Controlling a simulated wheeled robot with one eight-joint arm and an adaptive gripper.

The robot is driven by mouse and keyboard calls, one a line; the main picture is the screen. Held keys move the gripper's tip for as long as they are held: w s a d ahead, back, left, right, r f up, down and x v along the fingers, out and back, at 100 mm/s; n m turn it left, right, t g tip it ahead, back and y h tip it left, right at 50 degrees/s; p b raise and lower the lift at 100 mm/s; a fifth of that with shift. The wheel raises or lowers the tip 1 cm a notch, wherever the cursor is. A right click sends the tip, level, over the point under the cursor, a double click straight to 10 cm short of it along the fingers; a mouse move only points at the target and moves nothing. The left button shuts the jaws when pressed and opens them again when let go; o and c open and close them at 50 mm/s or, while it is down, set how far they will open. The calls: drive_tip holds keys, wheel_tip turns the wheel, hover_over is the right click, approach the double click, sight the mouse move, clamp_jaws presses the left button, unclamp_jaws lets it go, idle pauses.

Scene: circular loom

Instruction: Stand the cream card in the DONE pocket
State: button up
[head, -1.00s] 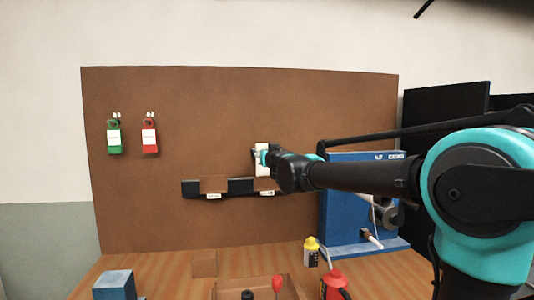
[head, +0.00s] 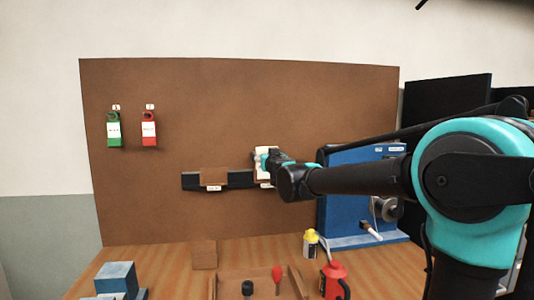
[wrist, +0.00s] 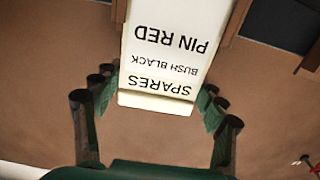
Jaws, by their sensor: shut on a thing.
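The cream card (head: 261,172) is held upright by my gripper (head: 267,161) in front of the brown board, at the right part of the dark pocket rail (head: 240,180). In the wrist view the cream card (wrist: 165,50) carries upside-down print reading PIN RED, BUSH BLACK, SPARES. A brown pocket front (head: 214,175) with a small white label sits left of the card. The right-hand pocket is mostly hidden behind card and gripper. Its label is unreadable, and I cannot tell whether the card is inside.
A green tag (head: 114,131) and a red tag (head: 149,131) hang at the board's left. A blue machine (head: 350,190) stands right, near my arm. Below are a yellow bottle (head: 310,244), a red can (head: 336,281), a wooden tray (head: 296,280) and a wooden block (head: 204,254).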

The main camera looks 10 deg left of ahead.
drive_tip(key=shift+f, duration=0.2)
drive_tip(key=o, duration=1.4)
drive_tip(key=shift+c, duration=0.2)
drive_tip(key=shift+s, duration=0.1)
drive_tip(key=v, duration=1.2)
drive_tip(key=shift+r, duration=0.1)
